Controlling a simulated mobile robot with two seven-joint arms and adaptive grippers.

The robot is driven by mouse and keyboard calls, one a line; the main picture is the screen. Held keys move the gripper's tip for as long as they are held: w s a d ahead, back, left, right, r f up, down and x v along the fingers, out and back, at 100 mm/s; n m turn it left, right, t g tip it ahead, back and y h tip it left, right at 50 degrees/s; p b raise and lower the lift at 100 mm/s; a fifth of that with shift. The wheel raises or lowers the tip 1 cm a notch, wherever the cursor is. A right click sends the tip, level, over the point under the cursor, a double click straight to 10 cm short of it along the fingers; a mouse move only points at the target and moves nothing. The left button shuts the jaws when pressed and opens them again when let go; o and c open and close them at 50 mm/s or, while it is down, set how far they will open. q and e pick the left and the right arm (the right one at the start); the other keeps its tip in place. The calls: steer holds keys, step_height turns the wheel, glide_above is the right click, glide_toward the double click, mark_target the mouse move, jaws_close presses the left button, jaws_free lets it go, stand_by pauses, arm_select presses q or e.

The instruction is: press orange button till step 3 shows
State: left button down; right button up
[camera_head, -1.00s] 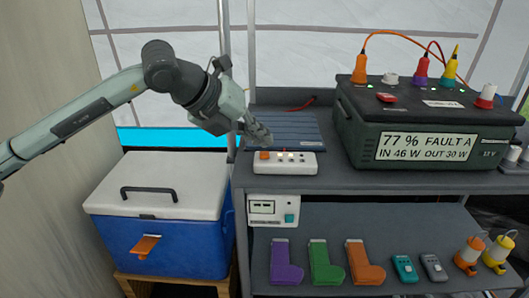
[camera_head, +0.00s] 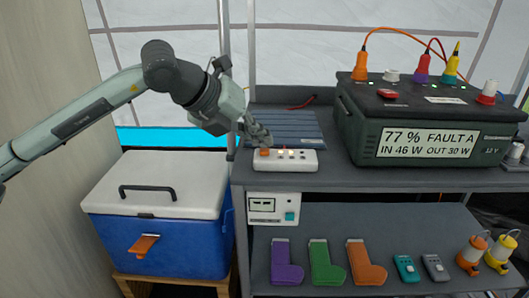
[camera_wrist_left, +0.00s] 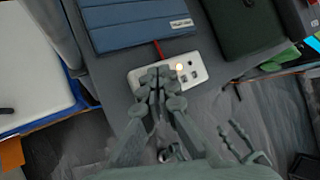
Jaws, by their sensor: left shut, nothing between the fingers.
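The orange button (camera_head: 264,152) sits at the left end of a white control box (camera_head: 300,166) on the upper shelf. My left gripper (camera_head: 263,141) is shut and empty. Its tips point down right at the button; I cannot tell whether they touch it. In the left wrist view the shut fingers (camera_wrist_left: 160,80) cover the button's end of the white box (camera_wrist_left: 200,76). One small light (camera_wrist_left: 180,66) glows on the box beside darker marks. No step number is readable.
A dark blue folded panel (camera_head: 290,127) lies behind the box. A large green power unit (camera_head: 430,128) with a display stands to the right. A blue cooler (camera_head: 185,245) is at the lower left. Several items lie on the lower shelf (camera_head: 340,225).

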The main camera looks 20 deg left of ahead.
mark_target(261, 151)
arm_select(q)
steer(key=shift+f+b, duration=0.5)
steer(key=shift+b, duration=0.1)
stand_by(0.7)
stand_by(0.4)
steer(key=shift+r+p, duration=0.5)
steer(key=shift+r, duration=0.45)
steer(key=shift+r, duration=0.1)
steer(key=shift+r+p, duration=1.55)
steer(key=shift+r, duration=0.9)
steer(key=shift+f, duration=0.1)
